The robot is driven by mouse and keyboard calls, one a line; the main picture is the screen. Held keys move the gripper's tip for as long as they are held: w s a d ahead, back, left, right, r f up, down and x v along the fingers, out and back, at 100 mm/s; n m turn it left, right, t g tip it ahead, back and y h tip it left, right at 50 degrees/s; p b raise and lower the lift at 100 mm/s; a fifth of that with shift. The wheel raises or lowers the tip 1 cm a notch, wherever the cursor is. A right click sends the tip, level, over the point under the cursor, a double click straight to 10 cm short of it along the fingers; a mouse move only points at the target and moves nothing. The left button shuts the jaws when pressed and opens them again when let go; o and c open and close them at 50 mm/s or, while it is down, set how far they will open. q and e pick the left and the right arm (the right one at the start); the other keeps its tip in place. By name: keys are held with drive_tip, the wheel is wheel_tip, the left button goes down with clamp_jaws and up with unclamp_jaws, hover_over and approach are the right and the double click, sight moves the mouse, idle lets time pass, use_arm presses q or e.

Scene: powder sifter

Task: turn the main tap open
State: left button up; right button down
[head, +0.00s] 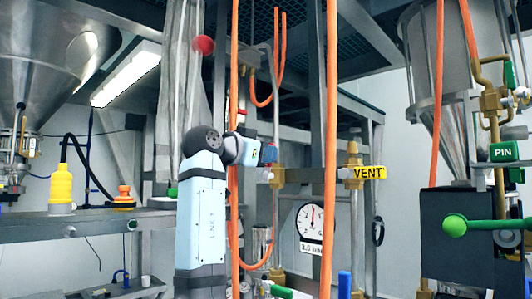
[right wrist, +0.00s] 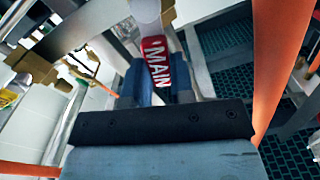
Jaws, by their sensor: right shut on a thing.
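The main tap's red handle (right wrist: 157,62), with "MAIN" in white letters, shows in the right wrist view. It lies between the two blue fingers of my right gripper (right wrist: 160,88), which is shut on it. In the head view my right gripper (head: 269,154) is at the middle, beside a brass fitting on the pipework. The handle is not clearly visible there, hidden by the gripper and wrist. My left gripper is not in view.
Orange hoses (head: 331,150) hang close to the right gripper. A yellow VENT tag (head: 368,173) and a pressure gauge (head: 312,220) are just right of it. A green PIN tag (head: 503,151) and green lever (head: 485,226) stand at far right.

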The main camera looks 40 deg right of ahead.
drive_tip(key=shift+w+r+n+p, duration=0.15)
drive_tip(key=shift+w+n, duration=0.25)
drive_tip(key=shift+n, duration=0.4)
drive_tip(key=shift+w+f+n+p, duration=0.1)
drive_tip(key=shift+w+n+p, duration=0.2)
drive_tip(key=shift+n, duration=0.5)
drive_tip(key=shift+w, duration=0.1)
drive_tip(key=c, duration=1)
unclamp_jaws()
drive_tip(key=shift+o, duration=0.2)
drive_tip(key=shift+a, duration=0.15)
drive_tip(key=s+a+b, duration=0.1)
drive_tip(key=a+b, duration=0.2)
drive_tip(key=a, duration=1)
drive_tip(key=shift+a+b, duration=0.3)
drive_tip(key=shift+b, duration=0.05)
